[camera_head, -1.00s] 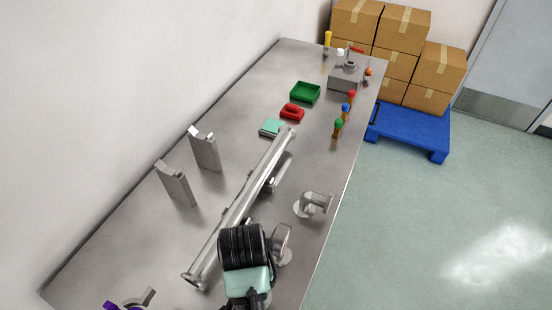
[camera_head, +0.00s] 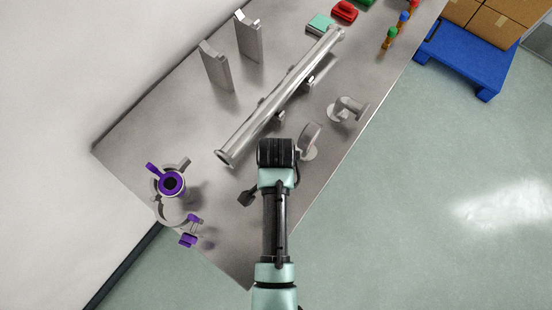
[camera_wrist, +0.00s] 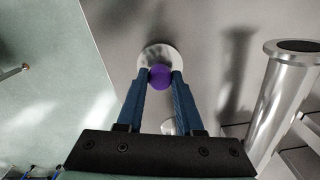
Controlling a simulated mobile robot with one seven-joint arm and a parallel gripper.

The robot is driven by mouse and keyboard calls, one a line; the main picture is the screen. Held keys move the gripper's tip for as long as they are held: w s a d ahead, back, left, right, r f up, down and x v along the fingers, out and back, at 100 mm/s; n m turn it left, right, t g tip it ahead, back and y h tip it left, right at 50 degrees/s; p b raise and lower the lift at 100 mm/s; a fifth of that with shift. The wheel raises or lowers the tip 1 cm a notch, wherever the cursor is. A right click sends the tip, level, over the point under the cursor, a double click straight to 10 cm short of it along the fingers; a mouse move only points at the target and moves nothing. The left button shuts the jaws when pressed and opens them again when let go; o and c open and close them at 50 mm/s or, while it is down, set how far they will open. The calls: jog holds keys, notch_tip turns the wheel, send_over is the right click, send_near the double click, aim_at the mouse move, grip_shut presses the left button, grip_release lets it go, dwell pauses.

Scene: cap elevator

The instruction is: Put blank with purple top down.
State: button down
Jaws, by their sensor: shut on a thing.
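The blank's round purple top (camera_wrist: 160,77) is between the fingertips of my gripper (camera_wrist: 161,76) in the wrist view. My gripper is shut on it. A pale round disc (camera_wrist: 155,54) lies directly behind the purple top; I cannot tell whether it is part of the blank or something beneath it. In the head view my black wrist and teal arm cover the fingertips and the blank, above the table's near edge, to the right of the long pipe's near end.
The long metal pipe (camera_head: 280,96) lies along the grey table (camera_head: 150,130). A curved stand (camera_head: 310,141) and a bent fitting (camera_head: 346,109) stand close to my wrist. Purple-handled clamps (camera_head: 171,184) lie at the near left corner. Two upright brackets (camera_head: 217,67) stand behind the pipe.

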jog(key=shift+f, duration=0.65)
jog(key=shift+f, duration=0.2)
jog(key=c, duration=0.5)
grip_release()
jog(key=shift+c, duration=0.2)
jog(key=shift+r, duration=0.15)
